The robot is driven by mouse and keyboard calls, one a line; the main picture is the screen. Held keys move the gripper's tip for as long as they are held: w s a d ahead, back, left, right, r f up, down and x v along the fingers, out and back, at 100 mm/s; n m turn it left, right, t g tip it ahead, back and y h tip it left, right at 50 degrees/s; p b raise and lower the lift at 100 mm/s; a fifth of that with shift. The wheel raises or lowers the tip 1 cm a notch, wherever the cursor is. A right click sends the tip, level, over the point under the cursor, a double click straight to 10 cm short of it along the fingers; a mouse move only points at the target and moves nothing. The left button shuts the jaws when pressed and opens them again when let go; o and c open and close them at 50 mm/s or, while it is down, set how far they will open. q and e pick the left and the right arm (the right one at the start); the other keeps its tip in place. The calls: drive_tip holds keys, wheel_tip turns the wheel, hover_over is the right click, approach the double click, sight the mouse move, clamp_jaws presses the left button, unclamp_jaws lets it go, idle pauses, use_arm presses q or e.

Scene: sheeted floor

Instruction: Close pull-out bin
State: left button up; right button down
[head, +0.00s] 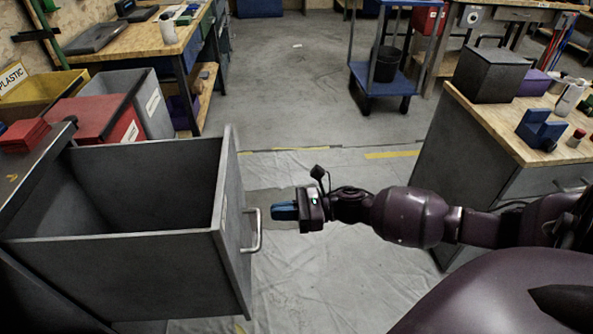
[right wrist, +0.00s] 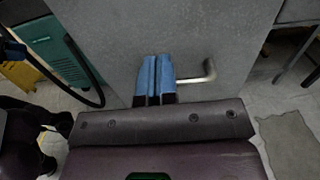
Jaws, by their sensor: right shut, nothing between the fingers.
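The grey pull-out bin (head: 120,255) stands far out of its cabinet at the left of the head view, open-topped and empty as far as I see inside. Its front panel (head: 232,215) faces right and carries a metal bar handle (head: 253,232). My right gripper (head: 276,211) is shut and empty, just right of the handle in the head view. In the right wrist view the blue fingertips (right wrist: 154,72) are together in front of the grey panel (right wrist: 200,25), beside the handle (right wrist: 208,70). I cannot tell whether they touch it. My left gripper is out of view.
A workbench (head: 480,125) with a dark box (head: 490,75) stands at the right. Yellow, red and grey bins (head: 105,120) sit behind the pull-out bin. A blue cart (head: 385,75) stands at the back. Sheeted floor (head: 320,285) lies clear in the middle.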

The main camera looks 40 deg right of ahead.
sight(237, 215)
drive_tip(key=x, duration=0.6)
drive_tip(key=shift+w+a+b, duration=0.1)
drive_tip(key=shift+a+b, duration=0.1)
drive_tip(key=shift+b, duration=0.1)
drive_tip(key=shift+w+a, duration=0.3)
drive_tip(key=shift+a, duration=0.05)
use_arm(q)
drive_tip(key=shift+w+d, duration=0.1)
use_arm(e)
drive_tip(key=shift+a, duration=0.1)
drive_tip(key=shift+w+a, duration=0.3)
drive_tip(key=shift+a, duration=0.15)
use_arm(q)
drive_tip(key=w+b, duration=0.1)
drive_tip(key=b, duration=0.2)
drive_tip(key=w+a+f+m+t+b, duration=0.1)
drive_tip(key=b, duration=0.2)
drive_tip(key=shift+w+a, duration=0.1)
use_arm(e)
drive_tip(key=x, duration=3.7)
drive_tip(key=shift+w, duration=0.15)
